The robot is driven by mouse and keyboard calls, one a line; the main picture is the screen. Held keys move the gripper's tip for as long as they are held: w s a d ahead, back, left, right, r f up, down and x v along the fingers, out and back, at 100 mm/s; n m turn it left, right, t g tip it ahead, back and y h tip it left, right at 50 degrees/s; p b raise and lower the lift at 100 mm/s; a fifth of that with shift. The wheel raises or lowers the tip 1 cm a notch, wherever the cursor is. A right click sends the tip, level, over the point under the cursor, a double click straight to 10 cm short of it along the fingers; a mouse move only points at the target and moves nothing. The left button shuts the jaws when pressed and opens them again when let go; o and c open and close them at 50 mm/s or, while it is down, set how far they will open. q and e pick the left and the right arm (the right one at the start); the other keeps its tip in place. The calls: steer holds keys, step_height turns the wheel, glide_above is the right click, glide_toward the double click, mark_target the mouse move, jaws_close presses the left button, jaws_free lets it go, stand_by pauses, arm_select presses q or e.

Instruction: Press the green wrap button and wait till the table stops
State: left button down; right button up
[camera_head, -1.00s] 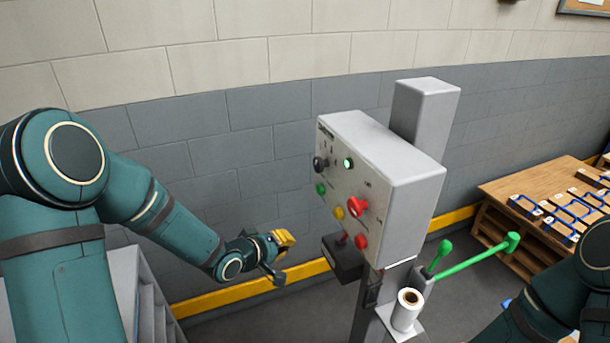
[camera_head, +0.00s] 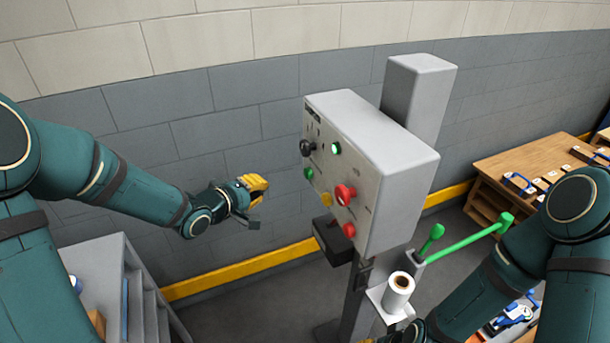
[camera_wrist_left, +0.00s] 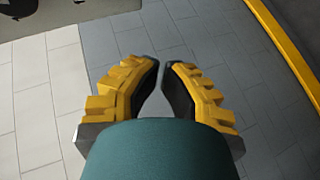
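The grey control box (camera_head: 385,165) stands on a post near the middle of the head view. The green button (camera_head: 309,174) is on the left part of its panel, below a black knob (camera_head: 307,147). A lit green lamp (camera_head: 336,148) is further right. My left gripper (camera_head: 262,203), with yellow fingers, is left of the panel, apart from the button. In the left wrist view its fingertips (camera_wrist_left: 164,68) have a narrow empty gap between them. My right gripper is mostly cut off at the bottom edge. The turning table is not identifiable in these views.
A white roll (camera_head: 398,291) and green handles (camera_head: 470,241) are beside the post. A wooden table (camera_head: 530,158) stands right. A block wall is behind.

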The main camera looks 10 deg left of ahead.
mark_target(308, 173)
arm_select(q)
steer(key=w+d+b, duration=0.3)
steer(key=w+d, duration=0.1)
steer(key=d, duration=0.2)
steer(key=shift+w+d, duration=0.15)
steer(key=shift+d, duration=0.15)
stand_by(1.3)
steer(key=shift+w+d, duration=0.25)
steer(key=shift+d, duration=0.1)
